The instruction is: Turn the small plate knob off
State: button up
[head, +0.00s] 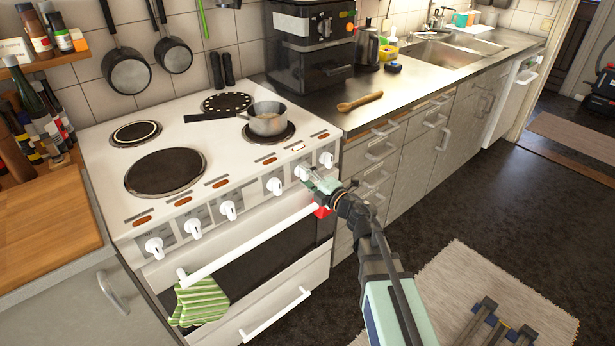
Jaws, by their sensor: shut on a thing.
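The white cooker (108,183) has a row of white knobs along its front panel. My gripper (311,179) reaches in from the lower right and is shut on a white knob (301,171), second from the right in the row. The fingers partly hide this knob, and its pointer setting cannot be read. Another white knob (327,159) is just to the right, and one more knob (274,186) is to the left. Smaller plates are at the back left (136,133) and back right (228,102). I cannot tell from the labels which plate the held knob serves.
A saucepan (267,123) stands on the front right plate, its handle pointing left. An oven handle bar (245,245) with a green striped cloth (200,301) runs below the knobs. A red item (322,211) hangs just under my gripper. A wooden spoon (360,101) lies on the counter.

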jog(key=o, duration=1.2)
jog(key=shift+c, duration=0.2)
jog(key=v, duration=0.7)
jog(key=shift+d, duration=0.15)
jog(key=shift+s, duration=0.15)
